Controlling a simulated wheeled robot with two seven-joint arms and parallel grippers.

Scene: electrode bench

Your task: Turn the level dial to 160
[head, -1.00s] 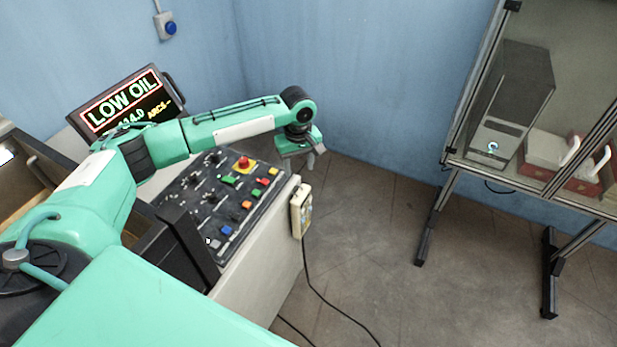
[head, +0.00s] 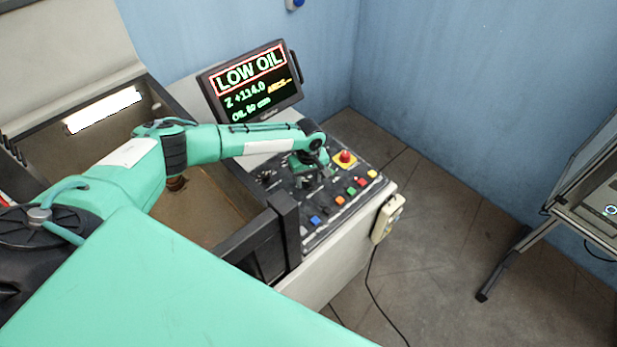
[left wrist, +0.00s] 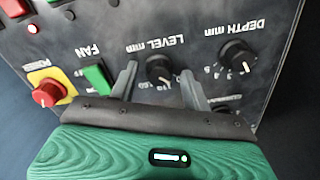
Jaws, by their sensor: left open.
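The level dial (left wrist: 159,68) is a round black knob on the black panel, under the upside-down label "LEVEL mm" in the left wrist view. Small white scale numbers sit beside it, too small to read surely. My left gripper (left wrist: 159,75) is open, with one grey finger on each side of the dial; I cannot tell whether they touch it. In the head view my left gripper (head: 311,172) is over the control panel (head: 325,222), and the arm hides the dial there. My right gripper is not in view.
A depth dial (left wrist: 238,54), a green fan button (left wrist: 98,79) and a red power knob (left wrist: 47,95) flank the level dial. A screen (head: 250,82) reads "LOW OIL". An open tank (head: 205,215) lies left of the panel; a pendant (head: 387,218) hangs on the right.

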